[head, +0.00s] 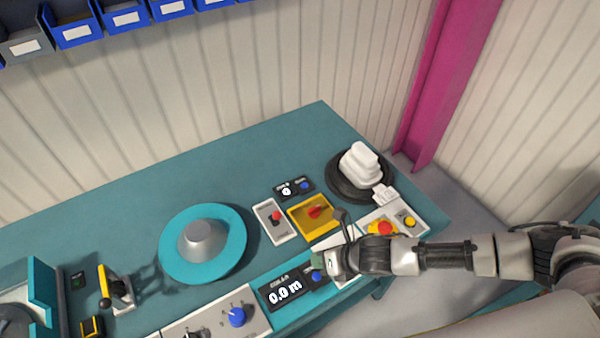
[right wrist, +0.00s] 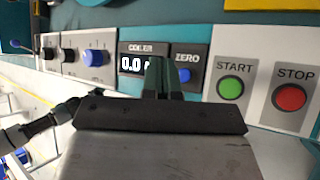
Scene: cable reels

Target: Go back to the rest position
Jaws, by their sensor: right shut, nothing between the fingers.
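My right gripper (head: 322,258) reaches in from the right over the front edge of the teal workbench (head: 130,232), close to the coiler display (head: 284,290). In the right wrist view its two dark green fingers (right wrist: 162,78) are together with nothing between them. They stand in front of the coiler panel, between the 0.0 m readout (right wrist: 135,64) and the blue zero button (right wrist: 184,74). Whether the fingertips touch the panel cannot be told. My left gripper does not show in the head view; a dark arm part at the left of the right wrist view shows no clear jaws.
Green start (right wrist: 230,88) and red stop (right wrist: 290,97) buttons are right of the fingers. A teal reel disc (head: 232,250), a yellow switch box (head: 308,222) and a black round base (head: 345,188) with a white stack stand on the bench. A magenta column (head: 440,85) rises behind.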

